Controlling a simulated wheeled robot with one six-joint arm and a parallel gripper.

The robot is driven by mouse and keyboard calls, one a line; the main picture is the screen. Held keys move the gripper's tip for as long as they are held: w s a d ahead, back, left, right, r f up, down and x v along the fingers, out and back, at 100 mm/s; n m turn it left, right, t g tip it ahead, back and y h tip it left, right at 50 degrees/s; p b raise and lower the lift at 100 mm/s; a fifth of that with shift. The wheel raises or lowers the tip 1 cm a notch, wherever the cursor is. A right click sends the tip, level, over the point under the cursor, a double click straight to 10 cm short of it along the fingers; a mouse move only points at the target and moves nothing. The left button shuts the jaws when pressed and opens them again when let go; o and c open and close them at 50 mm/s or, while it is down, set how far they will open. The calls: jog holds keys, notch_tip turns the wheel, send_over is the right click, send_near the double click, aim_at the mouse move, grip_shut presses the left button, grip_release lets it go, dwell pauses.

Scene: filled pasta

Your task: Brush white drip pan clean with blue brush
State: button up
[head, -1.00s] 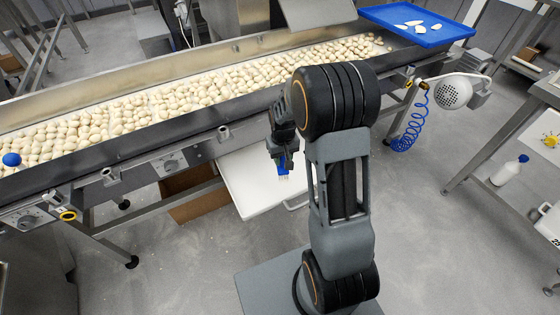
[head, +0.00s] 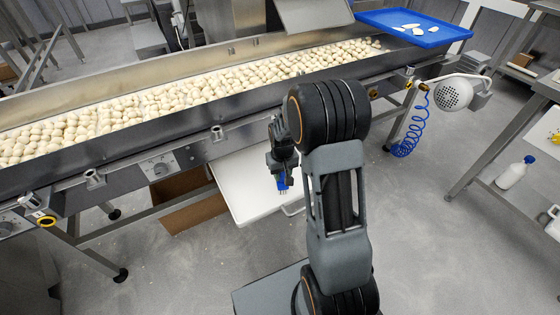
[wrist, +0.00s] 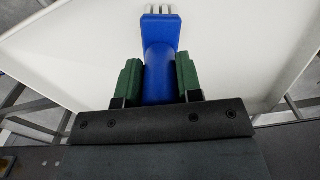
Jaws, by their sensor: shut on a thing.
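The white drip pan (head: 240,188) juts out from under the conveyor in the head view, and my arm hides part of its right side. It also fills much of the wrist view (wrist: 65,60). My gripper (wrist: 159,82) has its green fingers shut on the blue brush (wrist: 160,60), one on each side of the handle. The brush's pale bristles show at the top of the wrist view. In the head view the brush (head: 282,182) points down over the pan. I cannot tell whether the bristles touch it.
The conveyor (head: 120,142) full of filled pasta runs above the pan. A cardboard box (head: 190,205) stands beneath it at the left. A blue tray (head: 415,30) with white pieces sits at the far right end. A side table (head: 500,150) stands right. The floor between is clear.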

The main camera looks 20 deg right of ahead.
jog(key=d, duration=0.2)
jog(key=shift+w+d+f, duration=0.1)
jog(key=shift+w+d, duration=0.05)
jog(key=shift+d, duration=0.15)
jog(key=shift+d+f+b, duration=0.1)
jog(key=shift+d+b, duration=0.2)
jog(key=shift+b, duration=0.1)
jog(key=a+p, duration=0.1)
jog(key=a, duration=0.3)
jog(key=shift+s+a+r+p, duration=0.2)
jog(key=shift+r+p, duration=0.1)
jog(key=shift+r, duration=0.2)
notch_tip(320, 180, up, 7)
jog(key=p, duration=0.5)
jog(key=shift+r+p, duration=0.2)
jog(key=shift+p, duration=0.1)
